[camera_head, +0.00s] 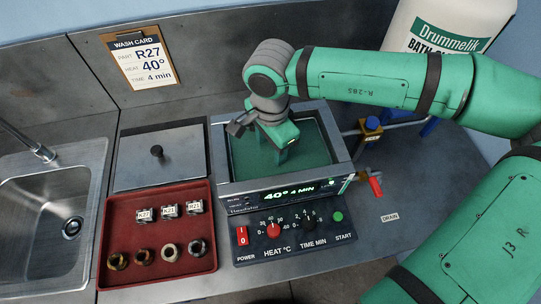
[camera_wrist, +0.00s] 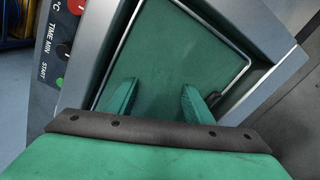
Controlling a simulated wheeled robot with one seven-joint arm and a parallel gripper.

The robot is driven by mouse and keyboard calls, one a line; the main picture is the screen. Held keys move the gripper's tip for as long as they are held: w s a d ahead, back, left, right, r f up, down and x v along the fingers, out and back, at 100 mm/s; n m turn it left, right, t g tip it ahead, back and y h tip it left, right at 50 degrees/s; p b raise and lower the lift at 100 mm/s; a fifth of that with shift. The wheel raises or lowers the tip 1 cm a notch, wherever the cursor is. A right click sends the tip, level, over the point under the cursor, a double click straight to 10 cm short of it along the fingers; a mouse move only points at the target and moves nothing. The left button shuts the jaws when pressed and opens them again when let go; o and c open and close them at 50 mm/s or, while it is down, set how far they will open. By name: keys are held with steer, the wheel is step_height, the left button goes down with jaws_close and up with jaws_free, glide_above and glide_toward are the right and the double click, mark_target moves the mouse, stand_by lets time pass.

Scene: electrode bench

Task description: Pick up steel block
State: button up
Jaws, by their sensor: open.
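Three small steel blocks stand in a row in the red tray (camera_head: 158,226) in the head view: a left block (camera_head: 144,214), a middle block (camera_head: 170,211) and a right block (camera_head: 195,207). Each has a small printed label; the left one seems to read R27, and the others are hard to read. My gripper (camera_head: 282,156) is over the green-filled bath, to the right of and behind the tray. In the wrist view its two fingers (camera_wrist: 160,92) are apart with nothing between them. No steel block shows in the wrist view.
Several metal rings sit at the tray's front, one of them a brass ring (camera_head: 170,252). A flat lid (camera_head: 158,172) with a black knob lies behind the tray. The bath (camera_head: 222,165) has a control panel (camera_head: 292,238) in front. A sink (camera_head: 45,195) is at left.

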jaws_close()
steer(key=shift+w+r, duration=0.1)
steer(key=shift+r, duration=0.05)
